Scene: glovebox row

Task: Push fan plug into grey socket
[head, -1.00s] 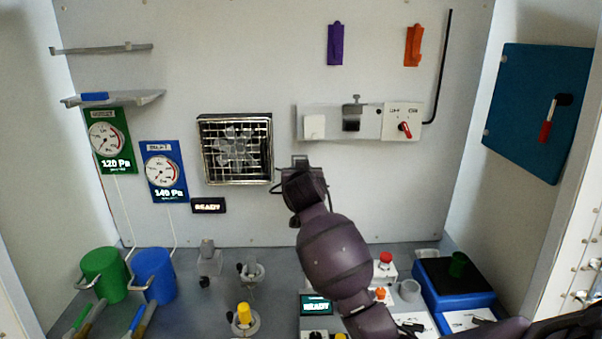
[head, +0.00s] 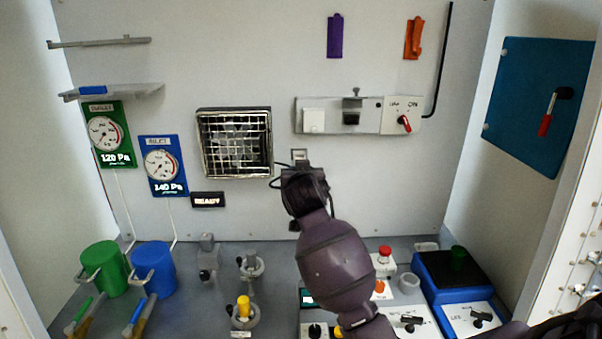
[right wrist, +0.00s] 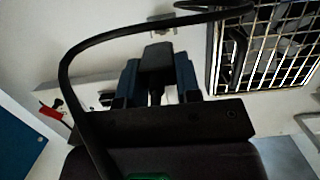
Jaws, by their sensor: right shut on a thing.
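My right gripper (right wrist: 155,80) is shut on the black fan plug (right wrist: 155,58), with a dark finger on each side of it. In the head view my right gripper (head: 303,183) is in front of the back wall, right of the fan (head: 235,143), and mostly hides the plug. The plug's black cable (right wrist: 90,48) loops through the right wrist view. A small grey socket plate (head: 300,154) shows on the wall just above the gripper, and a grey piece (right wrist: 165,27) shows beyond the plug in the wrist view. I cannot tell whether plug and socket touch. My left gripper is out of view.
A rail (head: 366,128) with a red-handled switch (head: 404,122) is above right of the gripper. Below are a blue box (head: 455,280), a red button (head: 385,252) and several bench fittings. Green (head: 104,268) and blue (head: 154,268) mugs stand at left.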

